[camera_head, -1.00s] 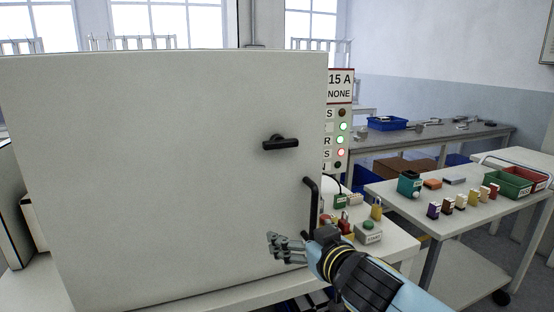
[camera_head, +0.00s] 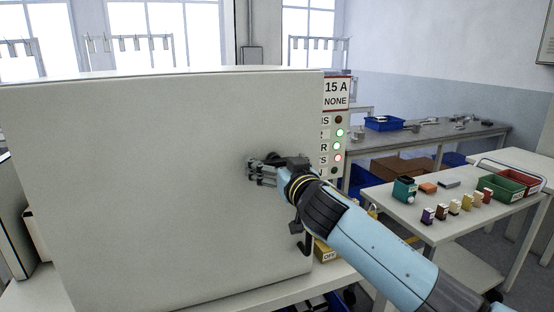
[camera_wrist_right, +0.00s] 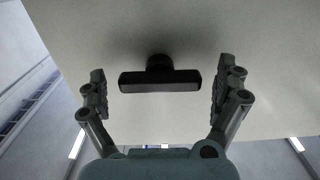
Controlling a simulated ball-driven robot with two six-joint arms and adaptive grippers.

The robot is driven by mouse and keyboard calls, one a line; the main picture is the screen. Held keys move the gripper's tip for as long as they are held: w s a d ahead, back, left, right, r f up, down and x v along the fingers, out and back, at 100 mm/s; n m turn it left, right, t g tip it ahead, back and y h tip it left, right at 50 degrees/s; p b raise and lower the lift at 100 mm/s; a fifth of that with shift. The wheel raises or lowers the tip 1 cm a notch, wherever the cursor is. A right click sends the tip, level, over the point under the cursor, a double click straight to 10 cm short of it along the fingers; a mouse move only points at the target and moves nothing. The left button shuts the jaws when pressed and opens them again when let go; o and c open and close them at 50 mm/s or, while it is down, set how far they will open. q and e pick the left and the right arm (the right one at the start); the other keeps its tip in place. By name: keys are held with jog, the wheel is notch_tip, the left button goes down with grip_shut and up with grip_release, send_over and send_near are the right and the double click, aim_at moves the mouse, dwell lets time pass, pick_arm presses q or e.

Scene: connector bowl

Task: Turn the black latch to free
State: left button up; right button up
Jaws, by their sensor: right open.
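The black latch (camera_wrist_right: 160,80) shows in the right wrist view as a bar on a round stub, standing out from the pale door (camera_head: 140,180). The bar lies across the space between my right gripper's two fingers. My right gripper (camera_wrist_right: 158,90) is open, with one finger off each end of the bar and a gap on both sides. In the head view the same gripper (camera_head: 264,172) is in front of the door near its right edge and hides the latch. My left gripper is not in view.
A black door handle (camera_head: 304,242) sits below my right gripper, partly hidden by my arm. A panel with lit lamps (camera_head: 338,145) stands just right of the door. A side table (camera_head: 400,205) at right carries small coloured blocks and bins.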

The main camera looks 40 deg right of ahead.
jog(key=shift+w, duration=0.15)
jog(key=c, duration=1.2)
jog(key=shift+o, duration=0.2)
jog(key=shift+n, duration=0.3)
jog(key=n, duration=0.3)
jog(key=shift+n, duration=0.3)
jog(key=n, duration=0.4)
jog(key=shift+n, duration=0.3)
jog(key=n+p, duration=0.1)
jog(key=n, duration=0.3)
jog(key=n+p, duration=0.1)
jog(key=n, duration=0.4)
